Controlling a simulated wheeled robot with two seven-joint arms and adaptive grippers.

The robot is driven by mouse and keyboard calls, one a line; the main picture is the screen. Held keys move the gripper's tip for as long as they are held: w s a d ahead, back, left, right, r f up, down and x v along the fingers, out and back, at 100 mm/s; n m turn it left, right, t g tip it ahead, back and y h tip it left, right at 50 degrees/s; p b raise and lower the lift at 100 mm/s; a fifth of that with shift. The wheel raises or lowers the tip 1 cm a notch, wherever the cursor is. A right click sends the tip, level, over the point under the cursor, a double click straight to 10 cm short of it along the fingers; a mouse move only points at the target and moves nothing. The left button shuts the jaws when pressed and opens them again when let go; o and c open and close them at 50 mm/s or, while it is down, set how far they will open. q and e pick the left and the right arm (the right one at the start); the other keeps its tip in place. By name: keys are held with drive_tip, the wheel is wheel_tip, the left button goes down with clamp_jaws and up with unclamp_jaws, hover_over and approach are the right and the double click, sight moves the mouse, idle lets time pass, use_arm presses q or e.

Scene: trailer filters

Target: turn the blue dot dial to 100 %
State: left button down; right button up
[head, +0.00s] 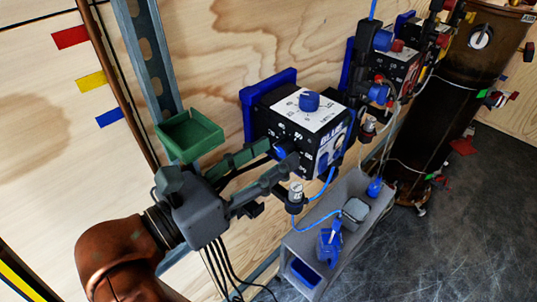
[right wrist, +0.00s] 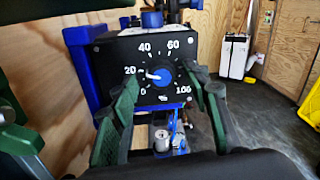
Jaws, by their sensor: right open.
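The black pump box (head: 310,135) is fixed to the wooden wall by a blue bracket. Its front carries the blue dot dial (right wrist: 160,76), with a printed scale from 0 to 100. The dial's white pointer aims left, close to the 20 mark. In the head view the dial (head: 281,152) is partly hidden by my fingers. My right gripper (head: 281,157) is open in front of this face, its green fingers on either side of the dial. In the right wrist view the gripper (right wrist: 163,88) shows a gap between each finger and the dial. My left gripper is out of view.
A blue knob (head: 309,101) sits on the box's white top. A green tray (head: 190,135) is on the wall beside my gripper. Below are a grey trough (head: 335,235) and blue tubing. Another pump (head: 398,68) and a brown cylinder (head: 440,100) stand to the right.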

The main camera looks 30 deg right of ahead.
drive_tip(key=shift+d, duration=0.3)
drive_tip(key=shift+c, duration=0.6)
drive_tip(key=c, duration=1)
drive_tip(key=shift+c, duration=0.2)
